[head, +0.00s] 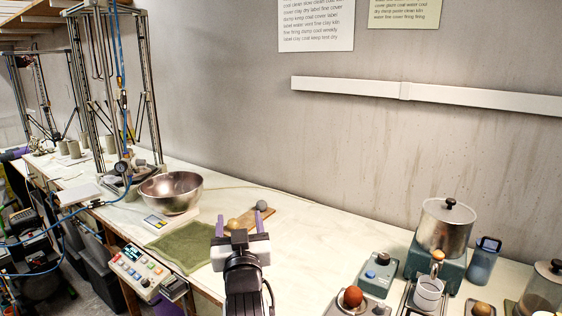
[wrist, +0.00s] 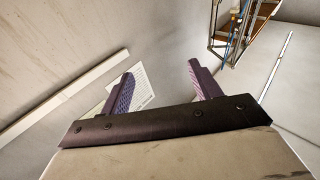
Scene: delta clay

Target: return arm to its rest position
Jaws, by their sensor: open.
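My gripper (head: 243,219) shows in the head view at the lower middle, above the bench beside the green cloth. Its two purple fingers stand apart with nothing between them. In the wrist view my gripper (wrist: 158,88) is also open and empty, with the wall and a printed sheet beyond it. The dark arm link behind it in the head view is mine.
A steel bowl (head: 171,191), a green cloth (head: 187,245) and a wooden board (head: 262,218) with two balls lie on the bench near my gripper. A steel pot (head: 445,228) and several small devices crowd the right. A metal frame (head: 153,110) stands at the left.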

